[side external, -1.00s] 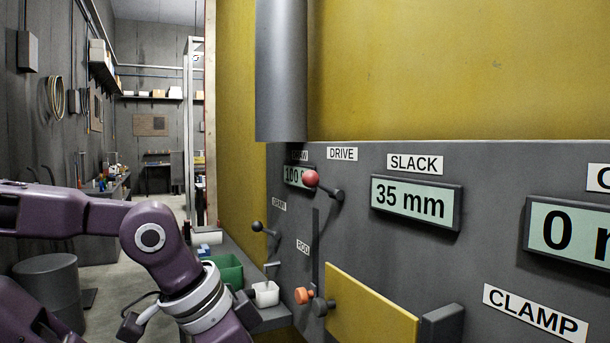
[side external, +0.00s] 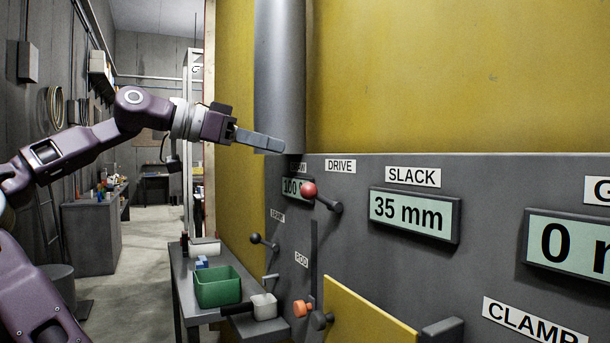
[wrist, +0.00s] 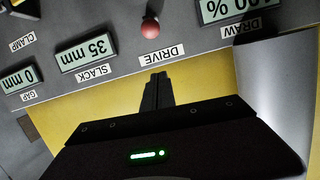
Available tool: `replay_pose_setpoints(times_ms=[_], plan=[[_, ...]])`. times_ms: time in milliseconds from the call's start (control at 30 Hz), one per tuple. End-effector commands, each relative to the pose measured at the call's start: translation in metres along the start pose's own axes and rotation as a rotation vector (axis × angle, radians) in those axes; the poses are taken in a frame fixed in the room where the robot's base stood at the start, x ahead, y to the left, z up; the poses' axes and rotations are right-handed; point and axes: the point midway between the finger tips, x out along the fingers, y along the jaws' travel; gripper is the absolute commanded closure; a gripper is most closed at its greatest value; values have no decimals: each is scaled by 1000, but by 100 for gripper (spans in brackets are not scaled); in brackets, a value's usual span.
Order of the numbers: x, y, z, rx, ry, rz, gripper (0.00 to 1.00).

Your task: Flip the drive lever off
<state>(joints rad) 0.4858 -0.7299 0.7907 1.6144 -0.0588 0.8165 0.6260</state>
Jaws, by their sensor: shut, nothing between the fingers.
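The drive lever is a dark arm with a red ball knob (side external: 309,190), mounted on the grey panel below the DRIVE label (side external: 340,166). In the side view its knob points to the left of its pivot, slightly up. In the wrist view the red knob (wrist: 150,28) shows beyond the fingertips, near the upside-down DRIVE label (wrist: 162,54). My gripper (side external: 283,147) is shut and empty, its fingers pointing right toward the panel, above and left of the knob. In the wrist view the closed fingers (wrist: 157,78) are apart from the knob.
A grey vertical cylinder (side external: 280,70) stands right by my fingers. The SLACK display (side external: 414,215) reads 35 mm. A smaller black-knob lever (side external: 257,239) and an orange knob (side external: 300,308) sit lower on the panel. A green bin (side external: 218,287) stands on a side table. A yellow plate (side external: 365,315) juts out below.

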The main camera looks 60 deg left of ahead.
Motion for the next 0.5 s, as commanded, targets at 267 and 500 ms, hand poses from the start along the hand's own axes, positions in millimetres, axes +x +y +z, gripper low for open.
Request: replay_pose_setpoints(times_ms=[267,500], plan=[[8,1,1,-1,-4,3,100],[55,3,2,1,-6,5,100]])
